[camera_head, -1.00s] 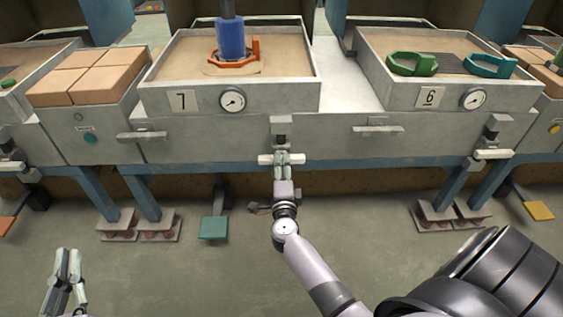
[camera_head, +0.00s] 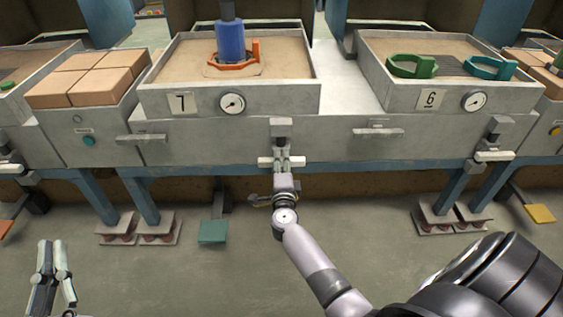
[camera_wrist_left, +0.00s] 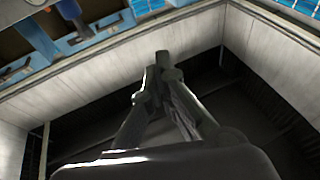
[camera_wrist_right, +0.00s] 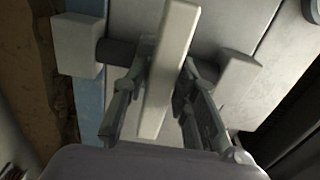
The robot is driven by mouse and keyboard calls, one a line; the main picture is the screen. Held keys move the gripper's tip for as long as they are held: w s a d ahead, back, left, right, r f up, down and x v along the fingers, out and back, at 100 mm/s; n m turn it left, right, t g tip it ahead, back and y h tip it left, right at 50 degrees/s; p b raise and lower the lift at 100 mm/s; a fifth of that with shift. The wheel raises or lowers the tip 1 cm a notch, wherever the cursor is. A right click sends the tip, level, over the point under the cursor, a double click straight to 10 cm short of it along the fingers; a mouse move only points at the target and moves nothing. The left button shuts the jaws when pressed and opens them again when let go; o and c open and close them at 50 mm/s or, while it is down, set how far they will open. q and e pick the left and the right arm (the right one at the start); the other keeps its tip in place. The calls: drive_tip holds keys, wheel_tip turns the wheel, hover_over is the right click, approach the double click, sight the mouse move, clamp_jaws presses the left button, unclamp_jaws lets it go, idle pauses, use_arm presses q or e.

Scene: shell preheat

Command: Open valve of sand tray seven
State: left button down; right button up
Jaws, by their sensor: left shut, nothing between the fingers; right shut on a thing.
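Sand tray seven (camera_head: 309,95) stands at the centre left, marked with a "7" plate (camera_head: 183,103) and a round gauge (camera_head: 232,104). Its pale valve handle (camera_head: 266,162) sits below the tray front, under a grey block (camera_head: 281,130). My right gripper (camera_head: 282,167) is shut on this handle.
Tray six (camera_head: 357,83) stands to the right, with its own valve handle (camera_head: 494,156). A blue and orange fixture (camera_head: 231,45) is on tray seven's sand. Blocks (camera_head: 98,75) lie left. A teal pedal (camera_head: 212,232) is near the floor. The floor in front is clear.

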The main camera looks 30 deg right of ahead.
clamp_jaws()
idle(0.4)
